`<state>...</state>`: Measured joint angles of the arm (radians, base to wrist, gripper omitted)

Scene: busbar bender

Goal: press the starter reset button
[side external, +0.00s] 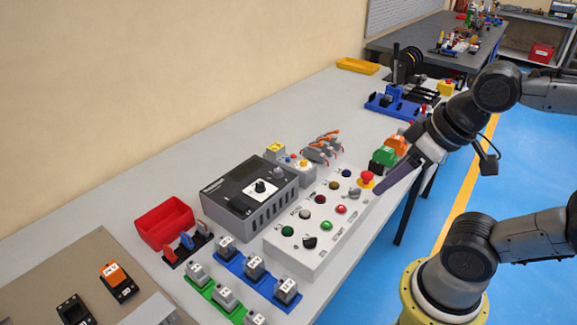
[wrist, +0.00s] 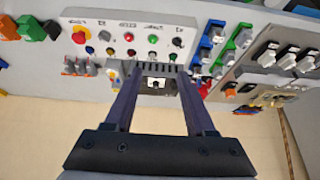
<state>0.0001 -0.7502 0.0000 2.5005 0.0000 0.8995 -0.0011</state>
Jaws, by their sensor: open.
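The white control panel (side external: 318,225) carries several round buttons and knobs in green, red, black, yellow and grey, plus a red mushroom button (side external: 367,177). It also shows in the wrist view (wrist: 205,27). A small grey device (side external: 305,174) with yellow, red and blue parts stands behind the panel. I cannot read the labels, so I cannot tell which button is the starter reset. My gripper (side external: 380,190) is over the panel's right end, near the red mushroom button. In the wrist view my gripper (wrist: 153,68) has its fingers apart, with nothing between them.
A dark grey box with a dial (side external: 262,195) stands behind the panel. A red bin (side external: 165,222), blue-based switches (side external: 254,268) and green-based switches (side external: 224,298) are to the left. Green and orange blocks (side external: 385,156) stand close to my gripper.

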